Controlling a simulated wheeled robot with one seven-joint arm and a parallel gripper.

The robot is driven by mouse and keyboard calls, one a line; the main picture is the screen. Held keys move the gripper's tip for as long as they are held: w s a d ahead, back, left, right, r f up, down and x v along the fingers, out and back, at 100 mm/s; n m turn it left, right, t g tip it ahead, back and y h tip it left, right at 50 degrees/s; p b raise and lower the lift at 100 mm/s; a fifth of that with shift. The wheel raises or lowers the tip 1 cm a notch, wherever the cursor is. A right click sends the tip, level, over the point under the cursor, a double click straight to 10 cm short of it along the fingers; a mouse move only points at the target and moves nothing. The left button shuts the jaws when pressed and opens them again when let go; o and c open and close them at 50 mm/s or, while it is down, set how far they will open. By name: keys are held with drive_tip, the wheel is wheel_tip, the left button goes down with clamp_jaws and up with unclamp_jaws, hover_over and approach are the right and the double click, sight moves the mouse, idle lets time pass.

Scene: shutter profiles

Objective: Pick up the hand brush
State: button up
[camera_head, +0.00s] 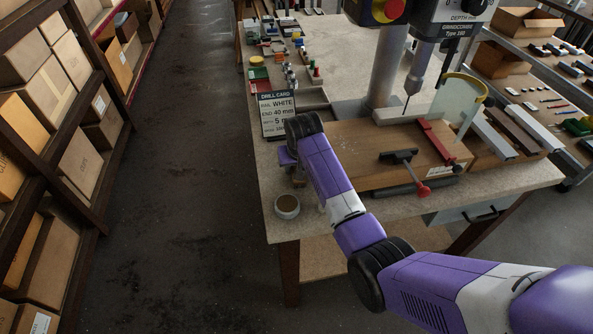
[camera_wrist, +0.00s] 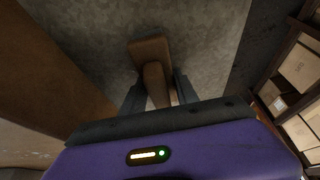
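The hand brush (camera_wrist: 150,50) shows in the wrist view as a brown wooden piece with a wider far end and a narrower handle (camera_wrist: 156,80) pointing toward me. It lies on the grey speckled tabletop. My gripper (camera_wrist: 159,82) is open, with one dark finger on each side of the handle and a small gap visible beside it. In the head view my gripper (camera_head: 297,178) is low over the left front part of the bench. My arm and wrist hide most of the brush there.
The bench (camera_head: 264,178) has a drill card (camera_head: 275,114) behind my wrist and a round cup (camera_head: 287,206) near the front left corner. A wooden board (camera_head: 370,150) with a clamp (camera_head: 402,157) stands under the drill press to the right. Shelves of boxes stand left across the aisle.

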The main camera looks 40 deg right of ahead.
clamp_jaws()
drive_tip(key=shift+r, duration=0.1)
wheel_tip(320, 180, up, 20)
drive_tip(key=b, duration=0.2)
drive_tip(key=shift+b, duration=0.4)
